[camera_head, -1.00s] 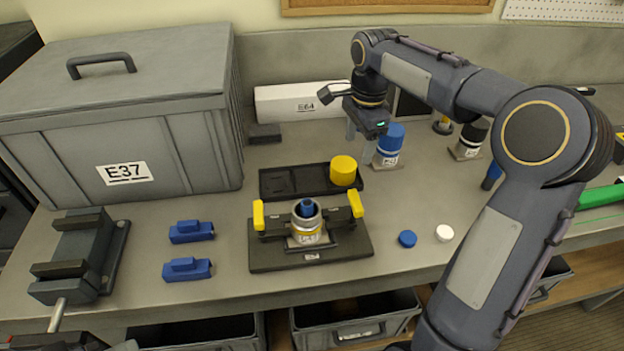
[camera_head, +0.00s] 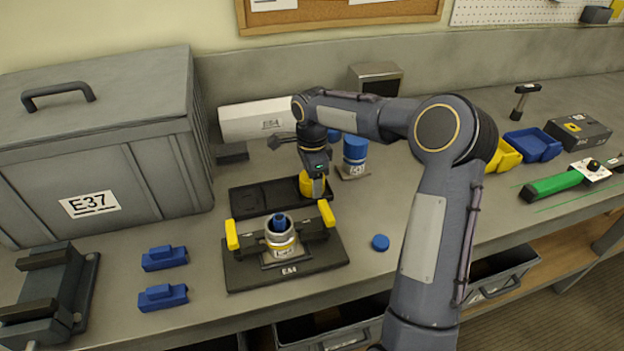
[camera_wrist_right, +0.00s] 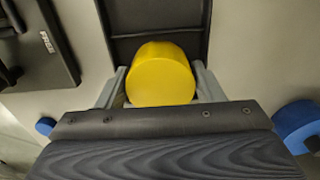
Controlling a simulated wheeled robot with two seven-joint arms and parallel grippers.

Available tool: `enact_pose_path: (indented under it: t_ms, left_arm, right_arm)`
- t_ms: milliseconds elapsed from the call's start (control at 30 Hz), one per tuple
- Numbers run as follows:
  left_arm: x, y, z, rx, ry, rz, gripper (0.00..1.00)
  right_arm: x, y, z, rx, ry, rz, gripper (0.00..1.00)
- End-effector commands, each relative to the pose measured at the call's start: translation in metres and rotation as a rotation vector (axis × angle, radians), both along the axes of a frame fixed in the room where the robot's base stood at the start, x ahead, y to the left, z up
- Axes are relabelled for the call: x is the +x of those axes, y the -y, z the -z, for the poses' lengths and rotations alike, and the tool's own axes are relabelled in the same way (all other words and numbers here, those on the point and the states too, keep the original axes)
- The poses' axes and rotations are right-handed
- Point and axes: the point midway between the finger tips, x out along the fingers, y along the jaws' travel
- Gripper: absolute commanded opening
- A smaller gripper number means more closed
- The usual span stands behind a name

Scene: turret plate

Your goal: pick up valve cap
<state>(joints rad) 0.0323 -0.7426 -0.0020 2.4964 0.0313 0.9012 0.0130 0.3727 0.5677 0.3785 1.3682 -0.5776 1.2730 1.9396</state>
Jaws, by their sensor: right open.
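A yellow cylindrical cap (camera_head: 306,184), which I take to be the valve cap, stands at the right end of a black tray (camera_head: 250,203). My right gripper (camera_head: 314,187) points down over it. In the right wrist view the yellow cap (camera_wrist_right: 160,74) sits between the two grey fingers of the open right gripper (camera_wrist_right: 162,88). I cannot tell whether the fingers touch it. In front of the tray, a grey valve body (camera_head: 283,245) with a blue stem (camera_head: 279,222) stands in a dark fixture (camera_head: 325,254) with yellow handles. My left gripper is not in view.
A blue disc (camera_head: 381,242) lies right of the fixture. A blue-topped container (camera_head: 355,150) stands behind the tray's right end. Two blue blocks (camera_head: 164,258) and a dark vise (camera_head: 50,297) are at left. A grey bin (camera_head: 100,160) fills the back left.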

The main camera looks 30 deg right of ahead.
Motion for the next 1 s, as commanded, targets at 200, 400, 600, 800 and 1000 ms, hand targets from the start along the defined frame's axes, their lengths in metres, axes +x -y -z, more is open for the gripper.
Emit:
enact_pose_path:
  t_ms: [200,400,600,800,1000]
  left_arm:
    - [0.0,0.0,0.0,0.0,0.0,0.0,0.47]
    - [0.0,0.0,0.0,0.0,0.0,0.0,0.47]
    - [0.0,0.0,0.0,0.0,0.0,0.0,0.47]
    - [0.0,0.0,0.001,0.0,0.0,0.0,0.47]
    - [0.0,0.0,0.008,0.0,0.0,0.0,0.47]
  right_arm:
    - [0.0,0.0,0.0,0.0,0.001,0.0,0.48]
    - [0.0,0.0,-0.001,0.0,0.001,0.0,0.34]
    - [0.0,0.0,-0.003,0.0,0.002,0.0,0.34]
    - [0.001,0.0,-0.02,-0.002,0.005,0.001,0.34]
    - [-0.018,-0.009,-0.055,-0.003,0.008,-0.002,0.34]
